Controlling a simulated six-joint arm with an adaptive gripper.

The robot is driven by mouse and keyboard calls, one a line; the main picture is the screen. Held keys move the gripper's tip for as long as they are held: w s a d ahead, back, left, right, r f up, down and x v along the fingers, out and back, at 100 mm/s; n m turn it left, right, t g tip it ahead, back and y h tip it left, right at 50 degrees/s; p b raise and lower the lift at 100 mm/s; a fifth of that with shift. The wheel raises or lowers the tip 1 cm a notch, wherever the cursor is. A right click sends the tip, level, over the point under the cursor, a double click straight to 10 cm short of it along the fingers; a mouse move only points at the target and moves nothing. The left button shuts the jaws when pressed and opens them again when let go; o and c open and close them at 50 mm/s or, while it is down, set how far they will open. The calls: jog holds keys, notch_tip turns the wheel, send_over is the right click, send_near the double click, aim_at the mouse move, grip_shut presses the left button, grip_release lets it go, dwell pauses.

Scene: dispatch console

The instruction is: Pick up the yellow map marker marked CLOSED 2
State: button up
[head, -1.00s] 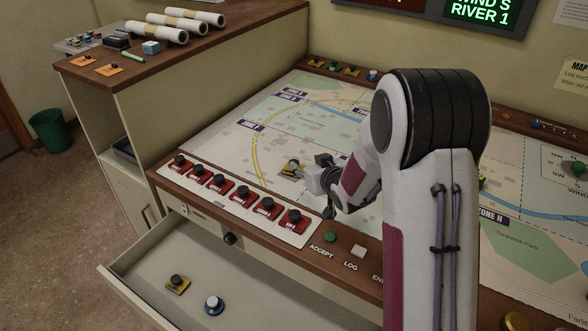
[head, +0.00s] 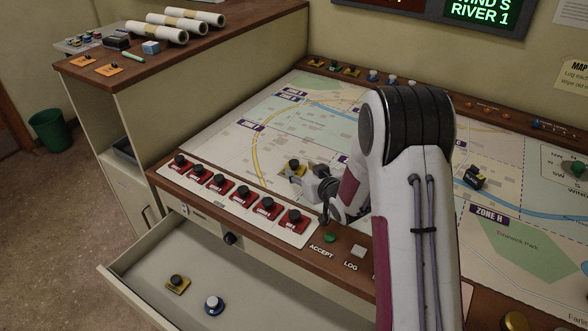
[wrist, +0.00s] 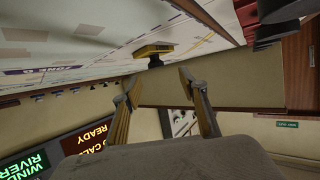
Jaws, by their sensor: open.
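A yellow map marker (head: 294,166) with a black knob stands on the map at my gripper (head: 303,181). In the wrist view the yellow marker (wrist: 152,50) is just ahead of the two fingertips, and its knob points toward the gap between them. My gripper (wrist: 154,87) is open, with nothing between its fingers.
More markers line the back rail. A side cabinet (head: 220,65) with paper rolls stands left.

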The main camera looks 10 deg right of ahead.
aim_at(295, 163)
jog(key=shift+x, duration=0.9)
jog(key=shift+d+x, duration=0.15)
jog(key=shift+x, duration=0.6)
jog(key=shift+d+x, duration=0.2)
jog(key=shift+x, duration=1.65)
grip_shut()
